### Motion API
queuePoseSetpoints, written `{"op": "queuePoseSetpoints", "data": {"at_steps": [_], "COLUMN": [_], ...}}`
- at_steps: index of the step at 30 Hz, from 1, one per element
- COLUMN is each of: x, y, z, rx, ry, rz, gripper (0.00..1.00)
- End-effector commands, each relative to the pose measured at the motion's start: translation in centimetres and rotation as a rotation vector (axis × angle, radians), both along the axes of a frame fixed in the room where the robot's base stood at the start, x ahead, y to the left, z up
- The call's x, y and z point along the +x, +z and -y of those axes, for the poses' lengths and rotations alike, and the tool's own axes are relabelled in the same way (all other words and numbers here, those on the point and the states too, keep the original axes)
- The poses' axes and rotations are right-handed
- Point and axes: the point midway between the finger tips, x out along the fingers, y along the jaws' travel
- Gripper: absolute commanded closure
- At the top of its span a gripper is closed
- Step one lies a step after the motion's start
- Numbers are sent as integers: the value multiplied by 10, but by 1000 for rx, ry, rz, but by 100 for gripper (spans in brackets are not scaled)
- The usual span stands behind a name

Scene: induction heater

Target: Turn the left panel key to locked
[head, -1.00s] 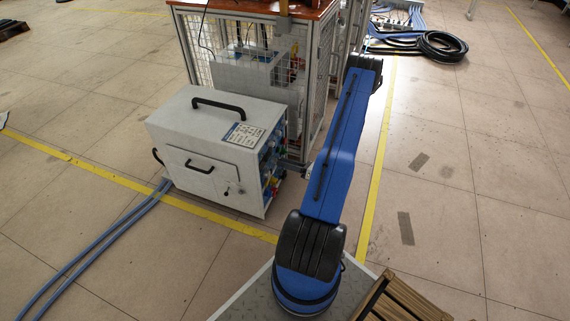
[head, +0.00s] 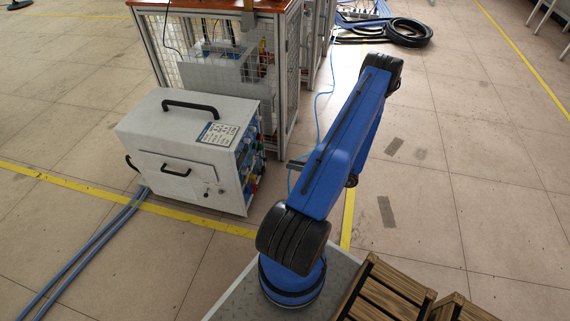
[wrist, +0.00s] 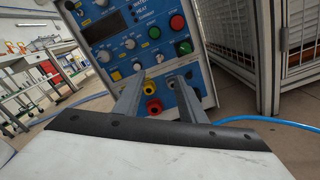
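The white heater cabinet (head: 150,130) stands left of my arm in the head view. A small key-like fitting (head: 207,192) is low on its white front, below the black handle; its turn position is too small to tell. The blue control panel (wrist: 128,45) on the cabinet's side fills the upper middle of the wrist view, with knobs, buttons and sockets. I cannot tell any key among its knobs. My gripper (wrist: 158,82) has its two fingers apart and empty, pointing at the panel's lower part. In the head view the gripper is mostly hidden behind my blue arm.
A mesh cage (head: 285,75) with a wooden top stands behind the cabinet, and its frame is at right in the wrist view. Blue hoses (head: 95,250) run along the floor at left. Wooden crates (head: 385,290) are at the front right. Floor at right is clear.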

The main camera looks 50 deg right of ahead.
Motion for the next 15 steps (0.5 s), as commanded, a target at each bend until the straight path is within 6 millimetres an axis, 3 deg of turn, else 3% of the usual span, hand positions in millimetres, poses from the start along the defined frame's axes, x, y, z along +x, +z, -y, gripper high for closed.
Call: {"op": "queuePoseSetpoints", "data": {"at_steps": [6,15], "x": [-16,-18], "y": [0,0], "z": [6,7], "rx": [-1,0], "ry": [0,0], "rz": [0,0], "gripper": [63,63]}}
